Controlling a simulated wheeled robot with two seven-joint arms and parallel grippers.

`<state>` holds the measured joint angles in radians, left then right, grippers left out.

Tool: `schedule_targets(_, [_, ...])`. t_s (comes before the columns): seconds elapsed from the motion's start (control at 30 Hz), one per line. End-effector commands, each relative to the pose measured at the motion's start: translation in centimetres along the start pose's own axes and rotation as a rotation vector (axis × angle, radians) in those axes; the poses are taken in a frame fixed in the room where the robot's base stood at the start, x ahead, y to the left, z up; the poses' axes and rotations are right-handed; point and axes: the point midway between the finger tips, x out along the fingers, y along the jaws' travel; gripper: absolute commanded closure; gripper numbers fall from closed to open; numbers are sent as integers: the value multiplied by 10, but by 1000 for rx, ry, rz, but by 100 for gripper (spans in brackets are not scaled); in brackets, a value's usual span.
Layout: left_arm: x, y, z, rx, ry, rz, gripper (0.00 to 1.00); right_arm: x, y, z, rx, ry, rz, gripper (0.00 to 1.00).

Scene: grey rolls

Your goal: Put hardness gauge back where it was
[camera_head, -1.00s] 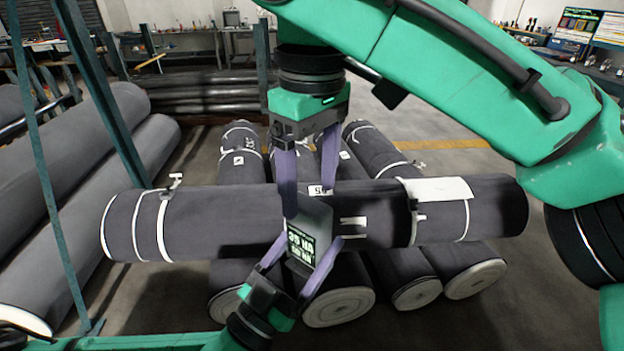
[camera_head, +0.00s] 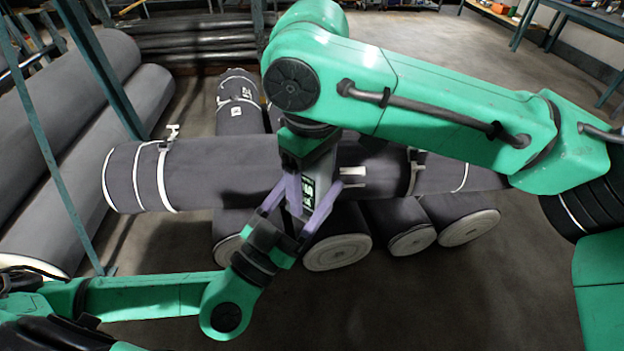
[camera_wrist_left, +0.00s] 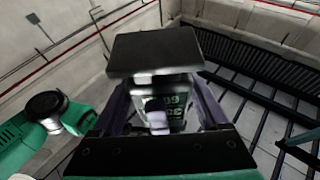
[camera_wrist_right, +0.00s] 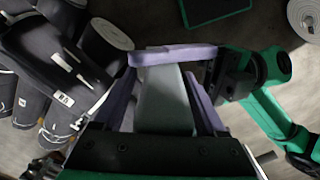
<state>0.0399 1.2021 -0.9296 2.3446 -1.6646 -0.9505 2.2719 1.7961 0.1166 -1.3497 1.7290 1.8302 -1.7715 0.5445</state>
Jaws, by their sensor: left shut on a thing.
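The hardness gauge (camera_head: 308,193) is a grey block with a dark screen and pale green digits. It is held upright in front of the large roll lying crosswise. My left gripper (camera_head: 298,203) comes from below, its purple fingers shut on the gauge. The left wrist view shows the screen (camera_wrist_left: 167,108) between those fingers. My right gripper (camera_head: 305,165) points down right above the gauge. In the right wrist view the grey gauge body (camera_wrist_right: 165,98) lies between the right fingers, with a left finger across its far end. Whether the right fingers press on it is unclear.
The dark crosswise roll (camera_head: 225,172) with white straps rests on several shorter rolls (camera_head: 335,250). Larger grey rolls (camera_head: 50,190) lie at the left behind a green post (camera_head: 105,75). A workbench (camera_head: 575,25) stands at the far right.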

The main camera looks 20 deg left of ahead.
Motion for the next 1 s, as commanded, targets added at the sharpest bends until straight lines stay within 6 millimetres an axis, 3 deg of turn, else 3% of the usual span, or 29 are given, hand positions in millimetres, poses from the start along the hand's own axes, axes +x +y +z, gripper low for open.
schedule_targets(0.03, [2,0,-6,0,17,-1,100,3,-1,1,-3,-9,-3,49])
schedule_targets(0.17, [2,0,-7,0,20,-1,100,4,-1,1,-3,-11,-3,99])
schedule_targets(0.27, [2,0,-8,0,23,-1,100,4,-1,1,-2,-12,-3,100])
schedule_targets(0.3, [2,0,-8,0,23,-1,15,3,-1,1,-2,-11,-3,100])
schedule_targets(0.33, [2,0,-8,0,23,-1,4,3,-1,1,-2,-11,-3,100])
schedule_targets(0.37, [2,0,-7,0,22,-1,0,3,-1,1,-1,-10,-3,100])
schedule_targets(0.67, [-6,0,-3,1,9,-2,0,2,0,1,-1,-6,-2,100])
schedule_targets(0.77, [-24,0,-2,4,5,1,0,1,0,0,-1,-5,-2,100])
schedule_targets(1.0, [-89,0,-2,0,8,0,0,1,-1,0,-2,-4,-1,100])
